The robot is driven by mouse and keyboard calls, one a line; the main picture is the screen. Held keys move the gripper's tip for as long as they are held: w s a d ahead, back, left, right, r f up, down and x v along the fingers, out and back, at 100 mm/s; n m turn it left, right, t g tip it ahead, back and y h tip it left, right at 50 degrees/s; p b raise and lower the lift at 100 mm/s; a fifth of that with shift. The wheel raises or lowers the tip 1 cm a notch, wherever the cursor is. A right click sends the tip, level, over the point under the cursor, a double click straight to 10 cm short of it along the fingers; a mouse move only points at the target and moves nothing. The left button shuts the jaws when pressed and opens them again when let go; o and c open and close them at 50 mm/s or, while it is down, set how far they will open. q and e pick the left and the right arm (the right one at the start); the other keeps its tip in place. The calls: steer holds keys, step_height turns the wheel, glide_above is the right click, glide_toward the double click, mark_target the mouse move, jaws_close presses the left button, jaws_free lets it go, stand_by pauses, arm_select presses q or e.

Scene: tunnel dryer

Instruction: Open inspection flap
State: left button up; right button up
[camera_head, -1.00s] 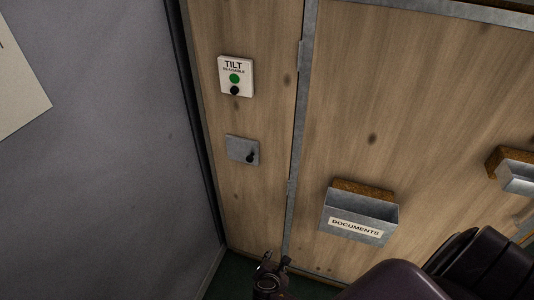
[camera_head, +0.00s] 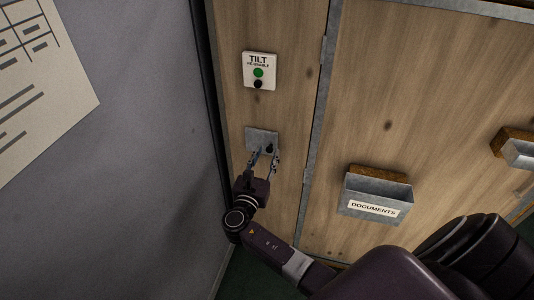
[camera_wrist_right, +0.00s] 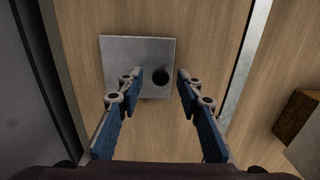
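The inspection flap is a small grey metal plate (camera_head: 262,137) with a black knob (camera_head: 269,149) at its lower right, on the wooden panel. It lies flat against the wood and looks closed. In the right wrist view the plate (camera_wrist_right: 118,62) is left of centre and the knob (camera_wrist_right: 160,77) shows between the fingertips. My right gripper (camera_head: 265,154) is open in front of the flap's lower edge, its fingers on either side of the knob. I cannot tell whether they touch it. My left gripper is not in view.
A white TILT indicator (camera_head: 259,71) with a green dot is above the flap. A grey DOCUMENTS holder (camera_head: 377,198) is to the right, past a metal strip (camera_head: 321,95). A grey wall (camera_head: 130,180) with a paper sheet (camera_head: 42,82) stands close on the left.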

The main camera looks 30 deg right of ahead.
steer(key=shift+w+d, duration=0.25)
steer(key=shift+d, duration=0.1)
jaws_close()
